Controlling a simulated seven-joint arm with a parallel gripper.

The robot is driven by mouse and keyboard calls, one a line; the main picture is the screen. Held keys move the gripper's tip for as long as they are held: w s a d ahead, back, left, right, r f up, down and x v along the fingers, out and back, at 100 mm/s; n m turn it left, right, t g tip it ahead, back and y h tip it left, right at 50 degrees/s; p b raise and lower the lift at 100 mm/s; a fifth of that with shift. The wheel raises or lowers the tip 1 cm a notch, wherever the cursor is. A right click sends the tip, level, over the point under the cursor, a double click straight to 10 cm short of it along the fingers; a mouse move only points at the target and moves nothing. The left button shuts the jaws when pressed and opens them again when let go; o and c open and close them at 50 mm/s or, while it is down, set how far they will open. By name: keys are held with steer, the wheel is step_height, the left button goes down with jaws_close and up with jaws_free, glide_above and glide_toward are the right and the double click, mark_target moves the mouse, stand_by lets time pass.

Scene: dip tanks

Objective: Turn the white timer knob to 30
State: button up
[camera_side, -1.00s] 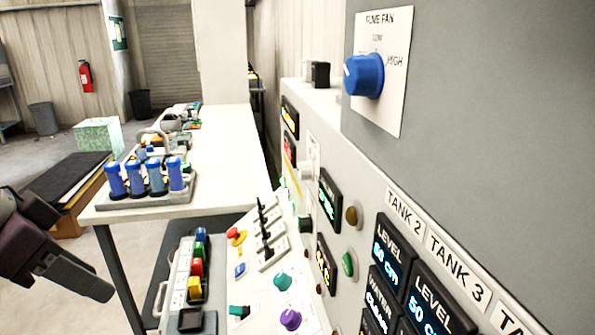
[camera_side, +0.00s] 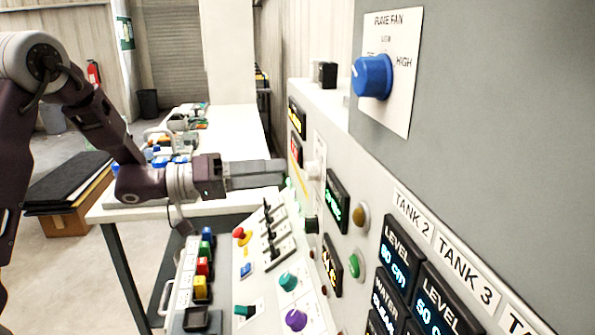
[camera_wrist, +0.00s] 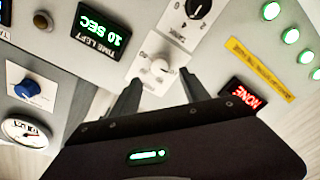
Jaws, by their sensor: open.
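The white timer knob (camera_wrist: 160,66) sits on a white dial plate in the wrist view, with small numbers around it. Where its pointer aims is too small to tell. In the side view the knob (camera_side: 313,170) stands out from the upright panel. My gripper (camera_wrist: 160,76) is open, with one finger to each side of the knob in the wrist view; no contact can be made out. In the side view my gripper (camera_side: 284,172) points level at the panel, its tips just short of the knob. The TIME LEFT display (camera_wrist: 100,33) reads 10 SEC.
A black dial (camera_wrist: 198,8) and a red NONE display (camera_wrist: 243,95) are near the knob. A blue knob (camera_wrist: 27,88) and a gauge (camera_wrist: 27,131) are at left. Below my gripper, a sloped console carries black levers (camera_side: 268,235) and a purple knob (camera_side: 296,319).

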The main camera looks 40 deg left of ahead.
mark_target(306, 170)
steer(key=x, duration=0.5)
steer(key=shift+w+d, duration=0.15)
steer(key=shift+c, duration=0.2)
jaws_close()
